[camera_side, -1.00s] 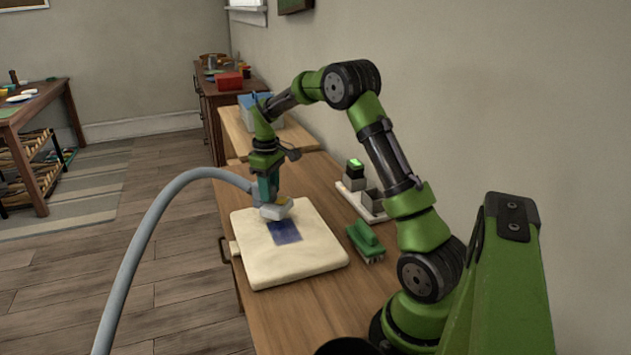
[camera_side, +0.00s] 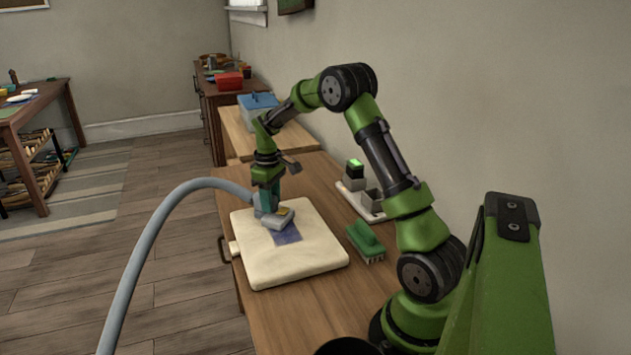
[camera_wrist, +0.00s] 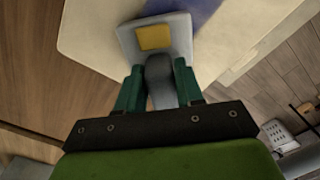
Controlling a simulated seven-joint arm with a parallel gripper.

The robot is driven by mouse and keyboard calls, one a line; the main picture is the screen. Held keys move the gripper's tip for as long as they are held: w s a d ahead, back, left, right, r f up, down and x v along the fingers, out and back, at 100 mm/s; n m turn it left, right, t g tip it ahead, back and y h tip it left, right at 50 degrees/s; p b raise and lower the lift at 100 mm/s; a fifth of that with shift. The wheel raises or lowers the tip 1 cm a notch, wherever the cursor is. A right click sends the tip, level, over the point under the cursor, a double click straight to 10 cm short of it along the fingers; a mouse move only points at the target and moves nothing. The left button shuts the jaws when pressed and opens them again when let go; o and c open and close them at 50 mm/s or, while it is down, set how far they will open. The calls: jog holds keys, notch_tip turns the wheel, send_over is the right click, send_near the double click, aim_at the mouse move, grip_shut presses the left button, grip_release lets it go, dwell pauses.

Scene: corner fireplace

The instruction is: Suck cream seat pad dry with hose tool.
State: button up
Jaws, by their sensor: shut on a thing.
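The cream seat pad (camera_side: 305,260) lies flat on the wooden bench top and carries a dark blue patch (camera_side: 287,236) near its middle. The patch also shows at the top of the wrist view (camera_wrist: 204,12). My gripper (camera_side: 267,200) is shut on the grey hose tool (camera_side: 277,218), above the far part of the pad. The tool's wide grey head with a yellow panel (camera_wrist: 154,37) is at the patch's edge. Whether the head touches the pad is hard to tell. A pale blue-grey hose (camera_side: 150,235) runs from the tool down to the left.
A green brush (camera_side: 365,241) lies right of the pad. A white tray (camera_side: 365,205) with small blocks, one with a green light, stands behind it by the wall. A blue-lidded box (camera_side: 257,106) stands farther back. Bare bench top lies in front of the pad.

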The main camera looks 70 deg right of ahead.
jog(key=shift+s+a, duration=1.15)
jog(key=shift+a, duration=0.05)
jog(key=shift+s+a, duration=0.15)
jog(key=shift+s+a, duration=2.4)
jog(key=shift+w+d, duration=3.6)
jog(key=shift+d, duration=0.05)
jog(key=shift+w+d, duration=0.3)
jog(key=shift+r, duration=1.95)
